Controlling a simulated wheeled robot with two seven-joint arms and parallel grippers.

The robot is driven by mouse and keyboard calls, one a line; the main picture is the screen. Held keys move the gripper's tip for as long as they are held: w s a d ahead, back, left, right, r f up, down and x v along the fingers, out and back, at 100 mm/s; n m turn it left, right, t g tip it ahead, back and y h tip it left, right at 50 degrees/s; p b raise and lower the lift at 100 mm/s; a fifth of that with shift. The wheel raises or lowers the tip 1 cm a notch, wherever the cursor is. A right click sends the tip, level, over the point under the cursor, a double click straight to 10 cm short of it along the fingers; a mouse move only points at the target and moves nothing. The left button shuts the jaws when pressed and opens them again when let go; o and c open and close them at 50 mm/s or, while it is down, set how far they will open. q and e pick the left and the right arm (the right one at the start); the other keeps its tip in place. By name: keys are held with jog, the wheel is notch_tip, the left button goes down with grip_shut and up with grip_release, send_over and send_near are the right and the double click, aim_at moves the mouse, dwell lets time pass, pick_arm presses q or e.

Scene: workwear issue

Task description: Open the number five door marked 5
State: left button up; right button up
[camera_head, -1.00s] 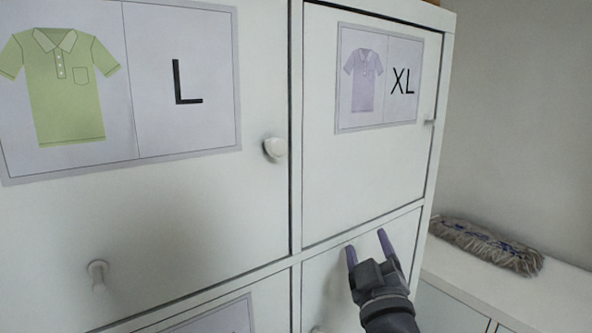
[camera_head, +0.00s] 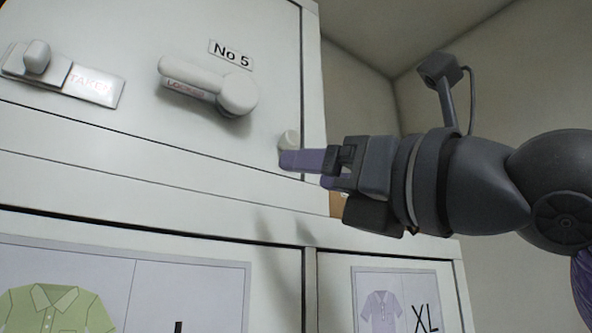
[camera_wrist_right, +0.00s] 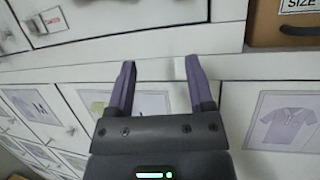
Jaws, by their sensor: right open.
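The door marked No 5 (camera_head: 140,130) fills the upper left of the head view and looks shut. Its white lever handle (camera_head: 212,87), with red lettering that seems to read LOCKED, lies nearly level under the No 5 label (camera_head: 231,54). A small pale knob (camera_head: 289,140) sits at the door's lower right corner. My right gripper (camera_head: 302,160) reaches in from the right, fingertips at this knob. The right wrist view shows its purple fingers (camera_wrist_right: 160,68) spread, with a pale knob (camera_wrist_right: 180,68) between the tips, close to the right finger. Contact is unclear. My left gripper is out of view.
A white slide latch (camera_head: 37,60) with a TAKEN sign (camera_head: 92,86) is left of the lever. Below are doors with a green shirt label (camera_head: 55,305) and a purple XL shirt label (camera_head: 383,302). A brown box (camera_wrist_right: 285,25) stands at upper right in the wrist view.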

aim_at(294, 137)
notch_tip(294, 137, up, 3)
jog(key=s+d+m+t+h, duration=0.2)
jog(key=d+t+h, duration=0.1)
jog(key=p+x, duration=0.2)
jog(key=x, duration=0.1)
jog(key=p+x, duration=0.2)
jog(key=x, duration=0.1)
jog(key=p+x, duration=0.2)
jog(key=x, duration=0.1)
jog(key=shift+w+r, duration=0.1)
jog(key=shift+r, duration=0.3)
jog(key=shift+w+a+p, duration=0.3)
jog(key=shift+w+p, duration=0.05)
jog(key=shift+f, duration=0.1)
grip_shut()
